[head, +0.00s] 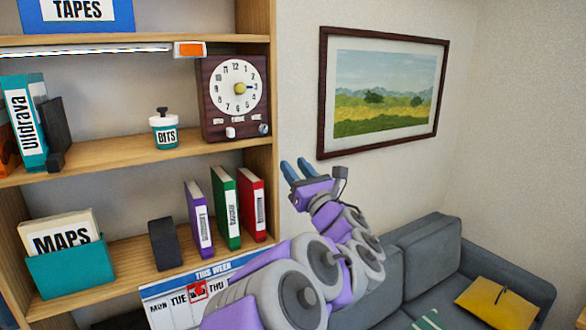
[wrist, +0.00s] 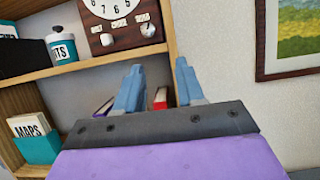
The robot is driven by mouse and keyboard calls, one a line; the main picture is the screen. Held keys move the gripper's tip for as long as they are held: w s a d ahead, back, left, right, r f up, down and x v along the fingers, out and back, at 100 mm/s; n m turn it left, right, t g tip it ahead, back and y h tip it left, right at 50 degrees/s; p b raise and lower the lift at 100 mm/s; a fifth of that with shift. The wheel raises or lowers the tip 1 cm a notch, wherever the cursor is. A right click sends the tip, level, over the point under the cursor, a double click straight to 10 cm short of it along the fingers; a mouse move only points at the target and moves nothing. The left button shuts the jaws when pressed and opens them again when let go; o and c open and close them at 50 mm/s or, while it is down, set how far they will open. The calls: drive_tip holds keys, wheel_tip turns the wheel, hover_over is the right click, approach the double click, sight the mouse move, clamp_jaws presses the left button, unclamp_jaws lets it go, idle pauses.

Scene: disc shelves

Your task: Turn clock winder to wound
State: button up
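The clock (head: 234,97) is a dark wooden box with a white dial, standing at the right end of the upper shelf. Two small knobs sit under its dial: a white one (head: 230,132) at the left and a grey-blue one (head: 263,128) at the right. In the wrist view the lower part of the clock (wrist: 125,28) shows at the top, with both knobs pale. I cannot tell which knob is the winder. My gripper (head: 297,168) is to the right of and below the clock, apart from it. Its two blue fingers (wrist: 158,82) are spread with nothing between them.
A BITS jar (head: 164,131) stands left of the clock. The shelf unit's right side panel (head: 262,190) is near my gripper. Purple, green and red binders (head: 225,208) stand on the shelf below. A framed picture (head: 383,90) hangs on the right wall above a grey sofa (head: 430,265).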

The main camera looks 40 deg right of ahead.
drive_tip(key=shift+b+v, duration=0.85)
drive_tip(key=shift+v, duration=2.1)
drive_tip(key=shift+a+b, duration=0.2)
drive_tip(key=shift+b, duration=0.1)
